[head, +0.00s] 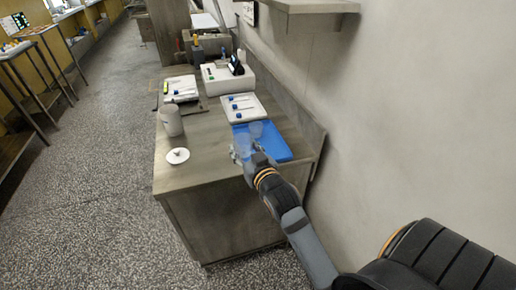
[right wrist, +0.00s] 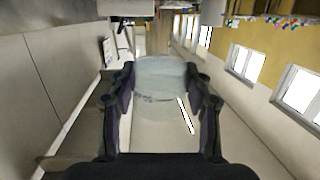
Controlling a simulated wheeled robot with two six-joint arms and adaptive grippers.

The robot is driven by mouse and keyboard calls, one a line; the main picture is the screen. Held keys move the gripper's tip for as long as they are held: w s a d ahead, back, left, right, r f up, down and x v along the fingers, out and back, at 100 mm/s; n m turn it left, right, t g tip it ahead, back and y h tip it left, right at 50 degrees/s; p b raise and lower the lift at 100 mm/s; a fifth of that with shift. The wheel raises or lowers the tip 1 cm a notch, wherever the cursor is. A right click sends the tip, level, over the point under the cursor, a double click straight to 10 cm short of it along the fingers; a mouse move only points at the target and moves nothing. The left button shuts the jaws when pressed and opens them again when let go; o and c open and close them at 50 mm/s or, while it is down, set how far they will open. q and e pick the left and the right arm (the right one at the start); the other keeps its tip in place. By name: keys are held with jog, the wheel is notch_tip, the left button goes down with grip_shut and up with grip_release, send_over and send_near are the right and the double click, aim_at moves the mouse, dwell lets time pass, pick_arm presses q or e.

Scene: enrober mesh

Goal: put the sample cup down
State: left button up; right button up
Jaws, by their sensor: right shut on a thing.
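My right gripper (head: 243,155) reaches in over the near side of the blue tray (head: 283,148) on the wooden counter. It is shut on a clear, see-through sample cup (head: 242,143). In the right wrist view the cup (right wrist: 160,80) sits between the two dark fingers of the gripper (right wrist: 160,100), partly covered by them. I cannot tell whether the cup touches the tray or is above it. My left gripper is not in view.
A white tray with blue-capped items (head: 243,108) lies behind the blue tray. A grey canister (head: 172,121) and a white round lid (head: 177,156) stand to the left. A white device (head: 228,77) is farther back. The wall (head: 370,120) closes the right side.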

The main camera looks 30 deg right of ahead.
jog(key=w+d+f, duration=0.1)
jog(key=w+d, duration=0.1)
jog(key=w+d+f+p, duration=0.1)
jog(key=d, duration=0.1)
jog(key=w+d+f, duration=0.1)
jog(key=w+d, duration=0.1)
jog(key=d, duration=0.1)
jog(key=shift+w+f, duration=0.3)
jog(key=shift+f, duration=0.1)
jog(key=f, duration=0.1)
jog(key=w+d+f, duration=0.1)
jog(key=f, duration=0.1)
jog(key=w+d+f, duration=0.1)
jog(key=shift+w+d+f, duration=0.1)
jog(key=shift+w+f, duration=0.1)
jog(key=shift+w+d+f, duration=0.1)
jog(key=shift+d+f, duration=0.1)
jog(key=shift+f, duration=0.1)
jog(key=shift+w+d+f, duration=0.15)
jog(key=shift+f, duration=1.65)
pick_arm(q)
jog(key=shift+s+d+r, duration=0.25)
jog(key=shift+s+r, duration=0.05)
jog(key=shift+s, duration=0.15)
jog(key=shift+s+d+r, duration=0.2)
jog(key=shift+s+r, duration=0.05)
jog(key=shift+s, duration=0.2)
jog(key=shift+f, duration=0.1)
